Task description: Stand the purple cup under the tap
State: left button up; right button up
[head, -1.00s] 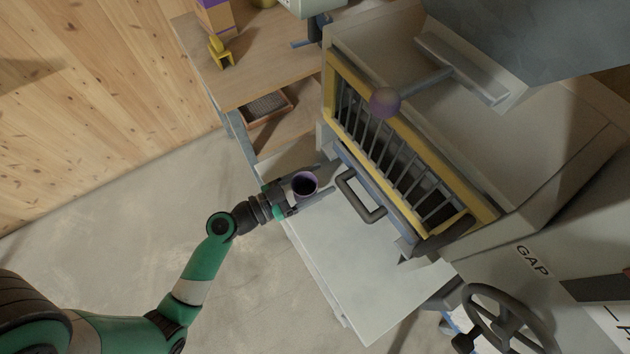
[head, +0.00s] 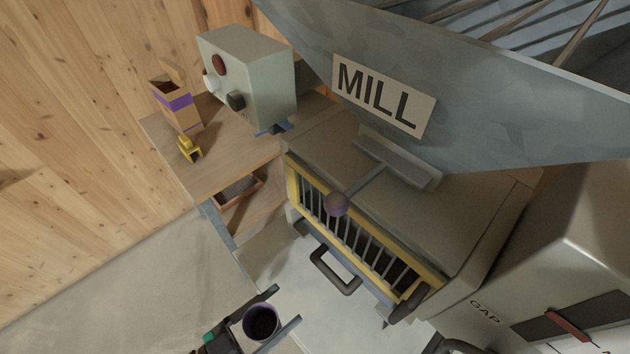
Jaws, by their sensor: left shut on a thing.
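The purple cup (head: 261,322) is at the bottom of the head view, upright, with its dark open mouth facing up towards me. My left gripper (head: 272,318) is shut on it, one finger on each side. The cup is in front of the mill's pale lower shelf; I cannot tell whether it touches anything below. I cannot pick out a tap for certain. A small blue fitting (head: 277,129) shows under the grey box, partly hidden. My right gripper is not in view.
A wooden bench (head: 225,150) at the back left carries a grey box (head: 262,78), a purple-banded bag (head: 178,103) and a yellow item (head: 188,149).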

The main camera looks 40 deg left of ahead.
pick_arm(q)
jog(key=w+a+r+p, duration=0.1)
jog(key=w+r+p, duration=0.1)
jog(key=r+p, duration=0.9)
jog(key=w+a+r+h+p, duration=0.1)
jog(key=w+r+p, duration=0.2)
jog(key=r+p, duration=0.9)
jog(key=w+a+r+m+p, duration=0.1)
jog(key=w+r+p, duration=0.1)
jog(key=r+p, duration=1)
jog(key=shift+w+a+p, duration=0.25)
jog(key=shift+w+p, duration=0.05)
jog(key=shift+p, duration=0.9)
jog(key=shift+r, duration=0.1)
